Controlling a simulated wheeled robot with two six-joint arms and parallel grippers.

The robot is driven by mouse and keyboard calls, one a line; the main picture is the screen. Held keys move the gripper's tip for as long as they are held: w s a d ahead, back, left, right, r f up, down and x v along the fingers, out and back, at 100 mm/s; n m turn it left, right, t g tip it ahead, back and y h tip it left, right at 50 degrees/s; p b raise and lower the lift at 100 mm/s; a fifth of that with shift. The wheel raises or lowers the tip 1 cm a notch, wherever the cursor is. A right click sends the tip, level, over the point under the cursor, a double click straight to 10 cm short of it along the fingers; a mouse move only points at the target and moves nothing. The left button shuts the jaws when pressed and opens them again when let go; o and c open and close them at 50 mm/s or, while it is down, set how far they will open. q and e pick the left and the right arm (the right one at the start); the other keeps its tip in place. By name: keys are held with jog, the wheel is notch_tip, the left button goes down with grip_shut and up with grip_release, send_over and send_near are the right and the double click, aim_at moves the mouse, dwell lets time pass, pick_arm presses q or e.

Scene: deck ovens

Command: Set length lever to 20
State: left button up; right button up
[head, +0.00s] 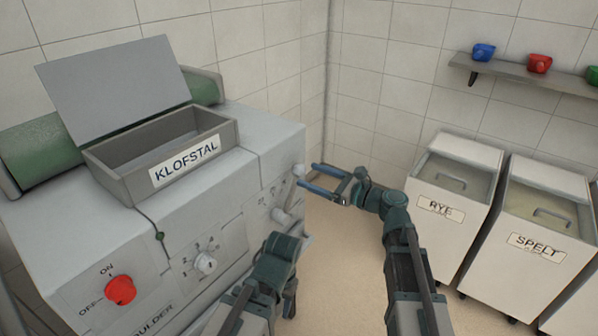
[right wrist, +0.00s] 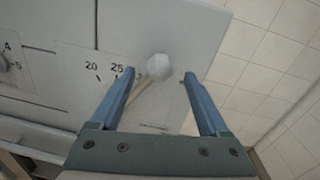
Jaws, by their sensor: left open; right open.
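The lever's pale round knob (right wrist: 159,66) shows in the right wrist view, between the fingers of my right gripper (right wrist: 159,75). Its rod slants down and left from the knob, partly behind the left finger. A scale plate (right wrist: 82,68) with marks 20 and 25 lies to the left, and the knob is to the right of 25. In the head view the knob (head: 298,170) is at the machine's right edge, by the fingertips of my right gripper (head: 307,175). The right gripper is open, with gaps beside the knob. My left gripper (head: 289,298) is low in front of the machine, its fingers poorly seen.
The grey machine has an open KLOFSTAL box (head: 115,172), a red ON/OFF knob (head: 120,290) and a white dial (head: 205,262). RYE (head: 440,211) and SPELT (head: 537,247) bins stand at right. A wall shelf (head: 520,75) holds coloured items. Floor shows between machine and bins.

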aim_at(299, 171)
jog(key=shift+x, duration=2.45)
jog(key=shift+c, duration=0.3)
grip_shut()
